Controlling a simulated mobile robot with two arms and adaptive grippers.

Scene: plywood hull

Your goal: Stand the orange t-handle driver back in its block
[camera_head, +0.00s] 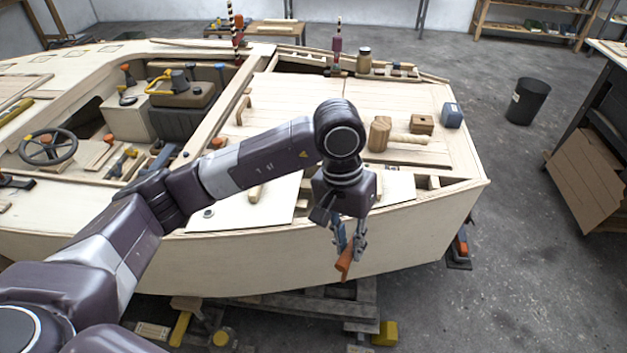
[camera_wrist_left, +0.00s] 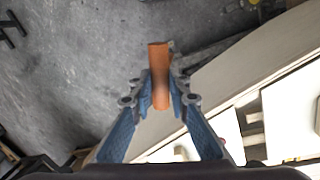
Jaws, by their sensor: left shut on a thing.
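The orange t-handle driver (camera_head: 344,265) is between the blue fingers of my left gripper (camera_head: 348,245), beyond the near side of the boat hull. In the left wrist view the driver's orange handle (camera_wrist_left: 159,72) lies between the fingertips of my left gripper (camera_wrist_left: 160,92), which are shut on it. The driver's shaft cannot be made out. A small wooden block (camera_head: 422,124) with a dark opening stands on the deck, up and right of the gripper; I cannot tell whether it is the driver's block. My right gripper is not in view.
A wooden mallet (camera_head: 379,134) and a blue-grey box (camera_head: 452,115) are on the deck near the wooden block. The hull's raised edge (camera_head: 440,192) lies between my gripper and the deck. A black bin (camera_head: 527,102) stands on the open floor at right.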

